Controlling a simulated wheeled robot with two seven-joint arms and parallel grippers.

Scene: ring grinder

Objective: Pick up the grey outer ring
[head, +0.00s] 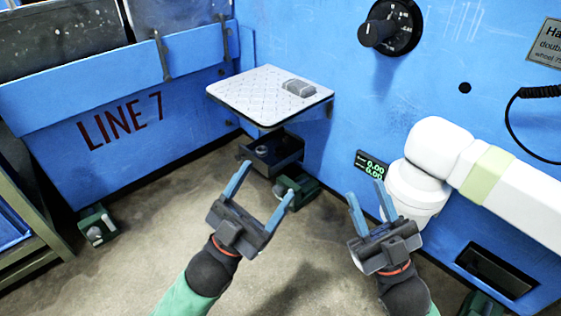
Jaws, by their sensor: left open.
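I cannot make out a grey outer ring for certain in the head view. A small grey block-like piece (299,87) lies on the light patterned plate (255,92) that juts from the blue machine; its shape is too small to tell. My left gripper (267,180) is open and empty, in front of and below the plate, with its blue fingers spread wide. My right gripper (366,190) has its blue fingers apart and nothing between them. It is to the right of the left gripper, near the white machine arm.
A dark open box (277,153) sits under the plate, with a small round item inside. A white machine arm (437,146) stands close beside my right gripper. Blue machine walls (300,35) close off the back. A green-framed rack (28,190) stands at the left.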

